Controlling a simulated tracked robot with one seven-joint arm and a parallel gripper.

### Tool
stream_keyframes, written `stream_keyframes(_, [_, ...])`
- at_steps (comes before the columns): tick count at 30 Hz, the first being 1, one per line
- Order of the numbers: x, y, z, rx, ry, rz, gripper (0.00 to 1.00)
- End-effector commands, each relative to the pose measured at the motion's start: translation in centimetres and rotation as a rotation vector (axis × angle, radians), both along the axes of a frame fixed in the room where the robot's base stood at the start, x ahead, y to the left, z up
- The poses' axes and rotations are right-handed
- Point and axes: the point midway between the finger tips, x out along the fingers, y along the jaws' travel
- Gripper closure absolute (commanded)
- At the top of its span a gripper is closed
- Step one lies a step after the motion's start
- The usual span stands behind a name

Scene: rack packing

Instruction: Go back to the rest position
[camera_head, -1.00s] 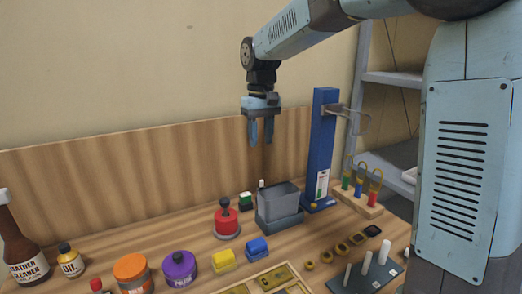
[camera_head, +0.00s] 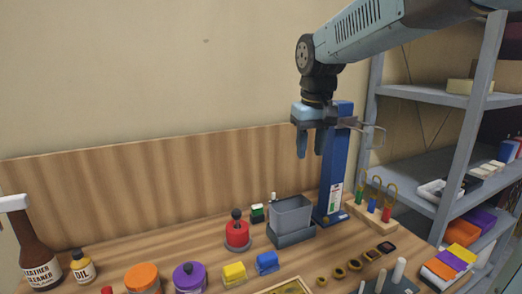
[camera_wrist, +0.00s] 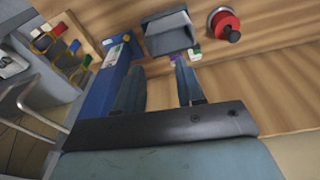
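My gripper (camera_head: 311,145) hangs fingers-down above the back of the wooden workbench (camera_head: 120,262), in front of the blue post (camera_head: 333,175). It is open, with a clear gap between its two fingers and nothing held. The wrist view also shows the open gripper (camera_wrist: 160,85), with the grey bin (camera_wrist: 168,34) beyond its fingertips. In the head view the grey bin (camera_head: 291,217) stands on the bench below the gripper, apart from it.
A red round item (camera_head: 237,236), yellow block (camera_head: 234,273), blue block (camera_head: 267,262) and several bottles and jars stand on the bench. A hook rack (camera_head: 372,205) is right of the post. Grey shelving (camera_head: 410,165) stands at the right. Air above the bench left is clear.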

Motion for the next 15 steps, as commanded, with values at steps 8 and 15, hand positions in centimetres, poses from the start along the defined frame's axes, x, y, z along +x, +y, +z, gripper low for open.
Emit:
stream_keyframes(8, [-6.5, -5.2, -0.1, 0.023, -0.120, -0.106, 0.62])
stream_keyframes(15, [-11.9, -8.7, -1.6, 0.051, -0.218, -0.192, 0.62])
